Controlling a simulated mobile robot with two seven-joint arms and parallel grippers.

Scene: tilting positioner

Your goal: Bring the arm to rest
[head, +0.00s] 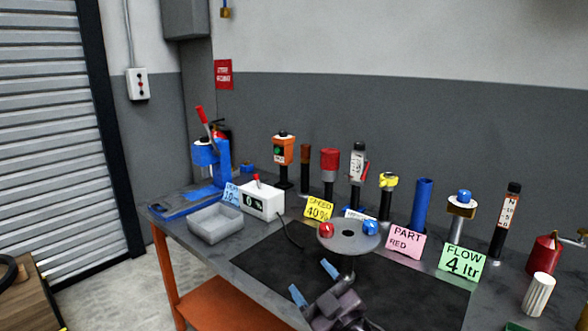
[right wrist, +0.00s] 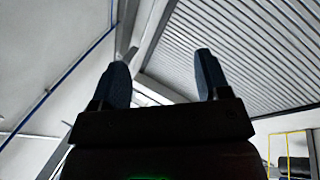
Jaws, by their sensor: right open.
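My right gripper (head: 314,283) is at the front of the workbench in the head view, its two blue fingertips apart and nothing between them. It is in front of the round grey positioner table (head: 348,238), apart from it in the picture. A red part (head: 326,230) and a blue part (head: 370,227) sit at the table's rim. In the right wrist view the open fingers (right wrist: 160,80) point up toward the ceiling and the ribbed shutter, with empty space between them. My left gripper is not in view.
The dark mat (head: 270,265) lies under the positioner. A grey tray (head: 215,224), a white switch box (head: 262,201) and a blue lever press (head: 210,155) stand at the left. Several posts and cards, including a pink card (head: 406,242) and a green card (head: 462,262), line the back and right.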

